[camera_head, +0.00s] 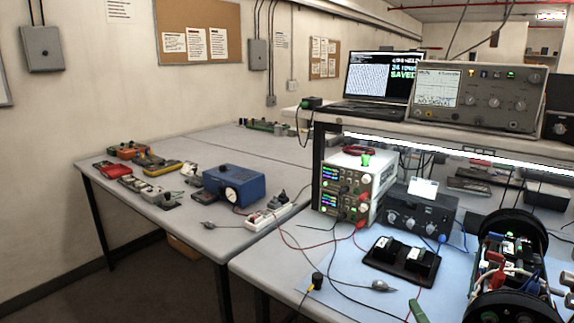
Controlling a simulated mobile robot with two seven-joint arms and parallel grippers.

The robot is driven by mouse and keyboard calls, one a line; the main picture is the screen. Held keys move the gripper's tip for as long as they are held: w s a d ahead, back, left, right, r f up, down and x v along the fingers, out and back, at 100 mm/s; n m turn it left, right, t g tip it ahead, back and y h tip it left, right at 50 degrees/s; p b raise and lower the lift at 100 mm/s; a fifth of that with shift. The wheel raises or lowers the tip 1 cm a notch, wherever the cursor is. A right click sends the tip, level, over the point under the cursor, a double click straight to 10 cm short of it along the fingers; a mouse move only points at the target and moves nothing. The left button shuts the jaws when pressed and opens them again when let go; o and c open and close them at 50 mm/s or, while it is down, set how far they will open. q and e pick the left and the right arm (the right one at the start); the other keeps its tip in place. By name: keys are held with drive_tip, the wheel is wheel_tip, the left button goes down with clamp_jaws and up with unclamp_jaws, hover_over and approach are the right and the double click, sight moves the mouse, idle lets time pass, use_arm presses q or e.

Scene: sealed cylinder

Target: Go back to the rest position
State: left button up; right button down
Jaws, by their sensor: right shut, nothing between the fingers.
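My right gripper (565,284) shows only in part at the right edge of the head view, as pale grey pieces beside the device with black round ends. It is shut and holds nothing. The rest of my right arm is outside the picture. My left gripper is not in view. The device with two black round ends (512,229) stands on the blue mat (345,262) at the lower right. Red, white and blue wired parts (497,268) sit between its ends.
A black holder (402,258), a power supply (345,190) and a dark knobbed box (418,212) stand on the near bench among loose leads. A laptop (383,80) and an oscilloscope (478,98) sit on the shelf above. A blue instrument (234,184) is on the left table.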

drive_tip(key=s+a+f+m+g, duration=0.2)
drive_tip(key=s+f+m, duration=0.15)
drive_tip(key=f, duration=0.35)
drive_tip(key=s+a+f+m+g, duration=0.2)
drive_tip(key=f+m, duration=0.3)
drive_tip(key=f, duration=0.2)
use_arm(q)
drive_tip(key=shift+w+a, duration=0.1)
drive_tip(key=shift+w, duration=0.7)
use_arm(e)
drive_tip(key=s+a+f+m+g, duration=0.2)
drive_tip(key=s+f+m+g, duration=0.1)
drive_tip(key=s+f+m, duration=0.3)
drive_tip(key=s+a+f+m+g, duration=0.3)
drive_tip(key=s+f+m, duration=0.3)
drive_tip(key=s, duration=0.4)
drive_tip(key=shift+s+a+f+m, duration=0.15)
drive_tip(key=shift+s+f+m, duration=0.25)
drive_tip(key=shift+f, duration=0.4)
drive_tip(key=shift+w, duration=0.1)
